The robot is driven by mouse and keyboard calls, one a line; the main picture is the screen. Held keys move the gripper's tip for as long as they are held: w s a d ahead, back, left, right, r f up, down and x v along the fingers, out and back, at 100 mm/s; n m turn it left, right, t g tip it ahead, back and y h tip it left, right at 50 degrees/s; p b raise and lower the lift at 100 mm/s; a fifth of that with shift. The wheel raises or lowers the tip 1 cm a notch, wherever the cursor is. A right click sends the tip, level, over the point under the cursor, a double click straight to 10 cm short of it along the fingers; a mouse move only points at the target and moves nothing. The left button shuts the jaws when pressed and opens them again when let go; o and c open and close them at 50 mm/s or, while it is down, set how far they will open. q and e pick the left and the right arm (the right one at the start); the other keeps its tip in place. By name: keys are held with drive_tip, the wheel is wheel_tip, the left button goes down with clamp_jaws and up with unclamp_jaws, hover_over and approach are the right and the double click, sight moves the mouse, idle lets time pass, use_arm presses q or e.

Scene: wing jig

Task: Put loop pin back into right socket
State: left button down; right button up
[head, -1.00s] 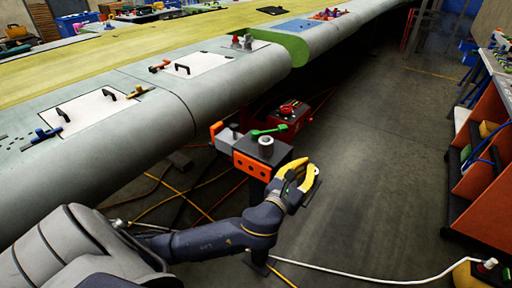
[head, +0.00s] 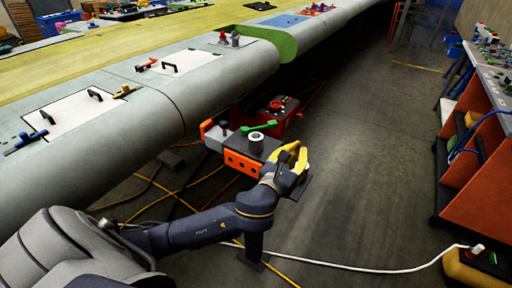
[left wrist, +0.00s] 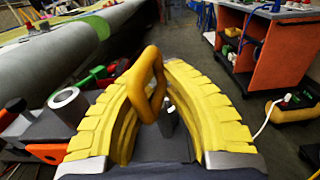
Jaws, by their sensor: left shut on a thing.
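My left gripper (head: 288,165) has yellow ribbed fingers and is at the right edge of the orange-fronted stand (head: 241,164). In the left wrist view its fingers (left wrist: 160,105) close around an orange-yellow loop pin (left wrist: 150,82), with the loop standing up between them. A short grey cylinder (left wrist: 168,120) shows below the loop; I cannot tell whether it is the pin's shaft or part of a socket. A pale hollow cylinder (head: 256,140) stands on the stand's top, left of the gripper, and also shows in the left wrist view (left wrist: 68,100). My right gripper is out of view.
A green-handled tool (head: 259,127) lies behind the hollow cylinder. A red box (head: 279,108) is beyond the stand. The long grey wing (head: 130,115) runs along the left. An orange cabinet (head: 481,175) stands at right; open floor lies between. A white cable crosses the floor.

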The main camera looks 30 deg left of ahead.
use_arm(q)
drive_tip(key=w+a+r+y, duration=0.1)
drive_tip(key=w+a+r, duration=0.2)
drive_tip(key=r, duration=0.6)
wheel_tip(320, 180, up, 12)
drive_tip(key=n+g+y, duration=0.1)
drive_tip(key=n+y, duration=0.2)
drive_tip(key=y, duration=0.1)
hover_over(259, 134)
wheel_tip(259, 134, down, 20)
drive_tip(key=shift+a+f, duration=0.1)
drive_tip(key=shift+f, duration=0.3)
drive_tip(key=c, duration=1.5)
unclamp_jaws()
drive_tip(key=shift+c, duration=0.2)
drive_tip(key=shift+r, duration=0.15)
